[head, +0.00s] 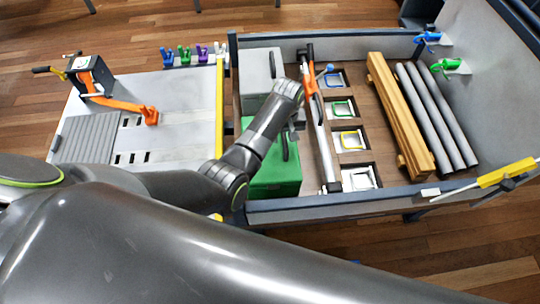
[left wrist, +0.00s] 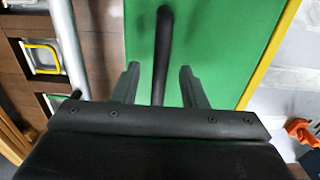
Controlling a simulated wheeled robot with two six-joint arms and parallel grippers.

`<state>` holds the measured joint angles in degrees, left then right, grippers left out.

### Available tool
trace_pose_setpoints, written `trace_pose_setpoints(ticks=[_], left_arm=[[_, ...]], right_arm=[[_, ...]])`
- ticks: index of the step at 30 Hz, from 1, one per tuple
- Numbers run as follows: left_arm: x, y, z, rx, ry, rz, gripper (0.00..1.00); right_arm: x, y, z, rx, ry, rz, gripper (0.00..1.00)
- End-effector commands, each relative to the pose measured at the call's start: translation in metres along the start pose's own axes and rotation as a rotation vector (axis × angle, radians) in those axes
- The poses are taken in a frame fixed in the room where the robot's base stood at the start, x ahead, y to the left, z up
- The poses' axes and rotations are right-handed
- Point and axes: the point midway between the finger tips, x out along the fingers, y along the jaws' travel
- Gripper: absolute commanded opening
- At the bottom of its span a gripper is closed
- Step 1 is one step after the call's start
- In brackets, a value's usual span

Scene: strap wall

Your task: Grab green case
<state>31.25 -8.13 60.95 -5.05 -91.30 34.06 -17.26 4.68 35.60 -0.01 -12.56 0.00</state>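The green case (head: 284,184) lies in the walled bed, partly hidden behind my left arm in the head view. Its green face (left wrist: 215,40) fills the middle of the left wrist view. A black bar handle (left wrist: 163,50) runs along that face. My left gripper (left wrist: 159,82) is open, with one finger on each side of the handle. The fingers are apart from the handle, and I cannot tell how deep they reach. In the head view my left gripper (head: 296,122) is over the case, its fingertips mostly hidden. My right gripper is not in view.
A grey case (head: 256,68) lies behind the green one. A metal bar with orange parts (head: 318,130) runs close on the right, beside framed squares (head: 348,140). Wooden beams (head: 400,125) and grey pipes (head: 437,115) lie farther right. A yellow strip (head: 219,105) borders the left panel.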

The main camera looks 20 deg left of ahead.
Motion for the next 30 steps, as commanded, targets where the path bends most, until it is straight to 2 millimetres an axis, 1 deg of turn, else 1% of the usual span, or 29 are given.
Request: trace_pose_setpoints(ticks=[1,5,13,14,21,23,30], left_arm=[[0.008,0.0,0.0,0.0,-0.002,-0.001,0.39],[0.019,0.0,0.0,0.0,-0.001,0.0,0.39],[0.021,0.0,0.0,-0.001,0.001,0.001,0.39],[0.021,0.0,0.0,-0.001,0.001,0.001,0.38],[0.021,0.0,0.0,0.0,0.001,0.001,0.06],[0.021,0.0,0.0,0.0,0.001,0.001,0.0],[0.021,0.0,0.0,0.0,0.001,0.001,0.0]], right_arm=[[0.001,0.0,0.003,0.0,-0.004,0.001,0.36],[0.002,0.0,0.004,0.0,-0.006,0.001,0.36],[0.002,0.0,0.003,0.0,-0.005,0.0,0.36],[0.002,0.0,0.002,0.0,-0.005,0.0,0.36],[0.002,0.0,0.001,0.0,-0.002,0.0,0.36],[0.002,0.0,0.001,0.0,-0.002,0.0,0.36],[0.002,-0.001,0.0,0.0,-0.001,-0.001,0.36]])
